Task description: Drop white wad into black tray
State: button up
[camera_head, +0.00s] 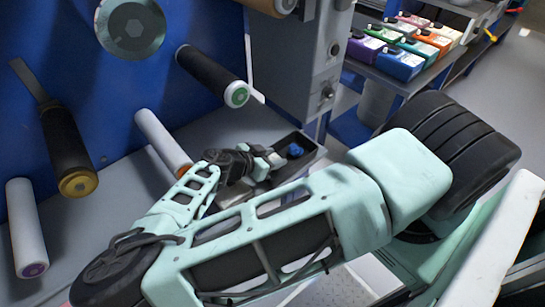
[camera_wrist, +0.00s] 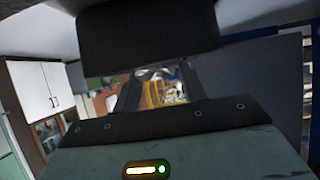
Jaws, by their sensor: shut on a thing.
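My gripper (camera_head: 268,160) is in the middle of the head view, beyond my arm's large links. It is shut, and a small pale bit between its fingertips looks like the white wad, though its outline is too small to make out. The black tray (camera_head: 312,153) is just right of the fingertips, on the grey ledge, with a blue item inside. My gripper is at the tray's left side; whether it is over the rim I cannot tell. The wrist view shows dark gripper parts above and below a narrow gap (camera_wrist: 165,92), and no clear wad.
Rollers stick out from the blue wall: a black one (camera_head: 212,75) above the gripper and a white one (camera_head: 163,142) to its left. A grey machine post (camera_head: 300,70) rises behind the tray. Several coloured boxes (camera_head: 400,62) stand on a shelf at upper right.

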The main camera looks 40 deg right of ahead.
jog(key=o, duration=1.3)
